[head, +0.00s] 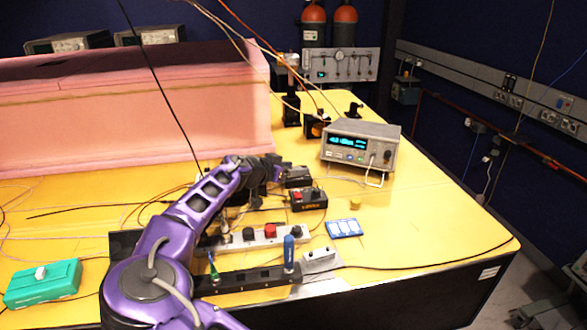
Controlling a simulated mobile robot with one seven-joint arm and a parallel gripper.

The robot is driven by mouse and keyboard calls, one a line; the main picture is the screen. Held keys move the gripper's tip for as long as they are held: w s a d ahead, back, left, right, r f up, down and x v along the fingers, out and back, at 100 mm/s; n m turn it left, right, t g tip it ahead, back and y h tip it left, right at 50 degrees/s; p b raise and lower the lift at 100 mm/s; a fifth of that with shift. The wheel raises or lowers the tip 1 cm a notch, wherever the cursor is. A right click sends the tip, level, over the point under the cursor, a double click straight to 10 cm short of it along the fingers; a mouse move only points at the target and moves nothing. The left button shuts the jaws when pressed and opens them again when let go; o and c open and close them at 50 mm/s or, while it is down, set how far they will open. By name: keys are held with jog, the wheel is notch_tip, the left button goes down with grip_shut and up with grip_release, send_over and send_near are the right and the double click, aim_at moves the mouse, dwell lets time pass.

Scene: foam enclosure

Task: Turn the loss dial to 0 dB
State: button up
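My purple arm reaches from the lower left toward the middle of the yellow table. My gripper (273,180) is at its far end, low over the table beside small black devices, and its fingers are too small and dark to read. I cannot tell which control is the loss dial, and no 0 dB mark is legible. A black box (312,205) with a red part on top sits just right of and nearer than the gripper. A grey strip (290,237) with black and red knobs lies nearer still, partly behind my arm.
A grey instrument (365,135) with a lit display stands behind and right of the gripper. A pink foam wall (140,115) rises at the left. A blue-handled tool (289,250) stands near the front edge. Thin cables cross the table. The right side of the table is mostly clear.

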grip_shut()
jog(key=shift+n+y+b, duration=0.3)
